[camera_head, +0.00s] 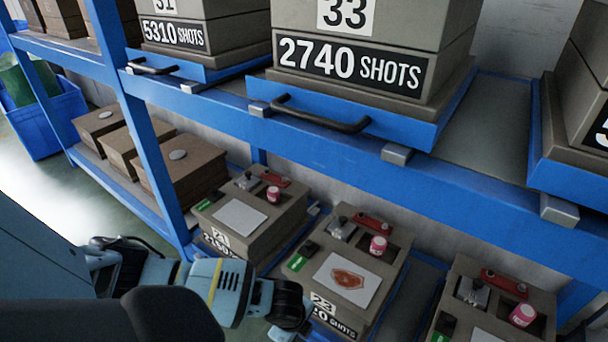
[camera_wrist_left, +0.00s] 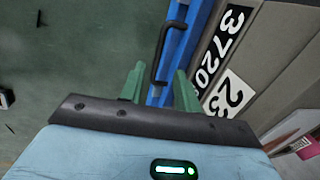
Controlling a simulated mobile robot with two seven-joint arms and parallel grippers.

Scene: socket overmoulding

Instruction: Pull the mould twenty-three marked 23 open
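Mould 23 (camera_head: 370,250) is a grey-brown block on the lower shelf, with a "23" label (camera_head: 322,303), a picture card and small items on top. Its label (camera_wrist_left: 234,92) also shows in the left wrist view. There, a dark bar handle (camera_wrist_left: 163,48) stands out from its blue tray (camera_wrist_left: 182,48). My left gripper (camera_wrist_left: 158,72) is open, its two green fingers apart with the near end of the handle seen between them. I cannot tell whether they touch it. In the head view my left wrist hides the handle. My right gripper is not in view.
Mould 21 (camera_head: 245,215) stands to the left and another mould (camera_head: 495,305) to the right. The blue upper shelf beam (camera_head: 330,150) runs above, carrying mould 33 (camera_head: 370,45). A blue upright (camera_head: 150,150) stands near my left arm. Open green floor (camera_wrist_left: 70,60) lies in front.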

